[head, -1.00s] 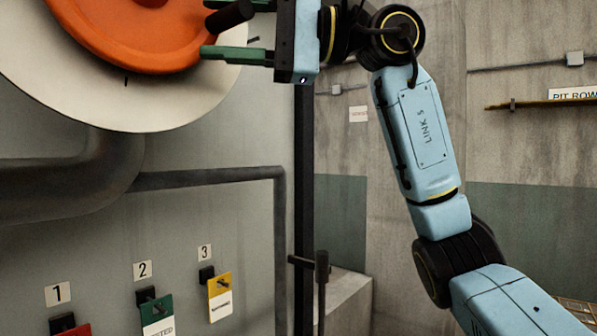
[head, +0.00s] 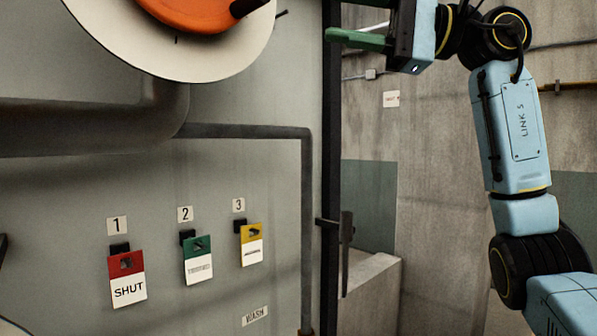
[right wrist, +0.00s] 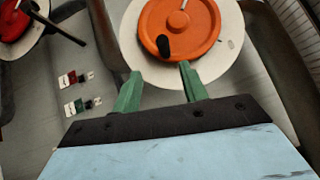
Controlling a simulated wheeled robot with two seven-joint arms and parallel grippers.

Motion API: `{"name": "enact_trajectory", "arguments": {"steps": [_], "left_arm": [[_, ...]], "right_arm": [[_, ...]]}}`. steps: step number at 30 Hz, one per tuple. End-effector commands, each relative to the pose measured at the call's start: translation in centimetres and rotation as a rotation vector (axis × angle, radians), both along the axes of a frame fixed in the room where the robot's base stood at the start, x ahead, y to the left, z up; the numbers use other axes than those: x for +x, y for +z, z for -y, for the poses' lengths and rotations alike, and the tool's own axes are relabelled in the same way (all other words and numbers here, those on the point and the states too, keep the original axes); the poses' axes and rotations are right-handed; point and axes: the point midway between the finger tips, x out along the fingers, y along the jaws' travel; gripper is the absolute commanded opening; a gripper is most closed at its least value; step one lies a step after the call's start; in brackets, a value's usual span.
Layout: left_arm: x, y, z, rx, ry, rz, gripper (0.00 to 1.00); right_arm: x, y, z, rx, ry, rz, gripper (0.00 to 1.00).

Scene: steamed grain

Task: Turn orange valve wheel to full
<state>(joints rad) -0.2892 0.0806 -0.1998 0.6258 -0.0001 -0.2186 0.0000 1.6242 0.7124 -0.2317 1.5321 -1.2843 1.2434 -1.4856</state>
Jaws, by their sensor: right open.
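The orange valve wheel (head: 195,14) is at the top of the head view, its upper part cut off. It sits in front of a round white dial (head: 205,62). A dark handle knob (head: 244,8) sticks out from the wheel. In the right wrist view the wheel (right wrist: 202,22) and its knob (right wrist: 163,46) show beyond my fingers. My right gripper (head: 355,40) is open and empty, to the right of the wheel and apart from it. Its green fingers also show in the right wrist view (right wrist: 160,76). My left gripper is not in view.
Red SHUT (head: 127,278), green (head: 198,262) and yellow (head: 251,245) tags hang below numbers 1, 2 and 3. A thick pipe (head: 90,125) runs below the dial. A red wheel (right wrist: 12,22) shows in the right wrist view. A concrete wall stands right of the panel.

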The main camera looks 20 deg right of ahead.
Motion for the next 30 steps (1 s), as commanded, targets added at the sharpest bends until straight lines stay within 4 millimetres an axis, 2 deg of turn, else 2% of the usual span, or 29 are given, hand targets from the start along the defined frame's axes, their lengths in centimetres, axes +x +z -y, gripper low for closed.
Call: {"name": "enact_trajectory", "arguments": {"steps": [1, 6, 15, 21, 30], "left_arm": [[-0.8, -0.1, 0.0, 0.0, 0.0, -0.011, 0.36], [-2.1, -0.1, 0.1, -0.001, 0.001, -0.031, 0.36], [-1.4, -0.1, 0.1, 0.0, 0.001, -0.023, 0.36], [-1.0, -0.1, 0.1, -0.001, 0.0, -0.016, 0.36], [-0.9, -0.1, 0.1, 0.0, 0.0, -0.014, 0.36]], "right_arm": [[0.7, -0.8, -0.8, 0.039, 0.034, -0.035, 0.43], [2.2, -2.5, -2.7, 0.196, 0.143, -0.143, 0.43], [4.5, -5.8, -4.6, 0.49, 0.319, -0.366, 0.43], [6.1, -8.4, -4.9, 0.7, 0.423, -0.531, 0.43], [8.6, -13.0, -4.2, 1.034, 0.556, -0.786, 0.43]]}}
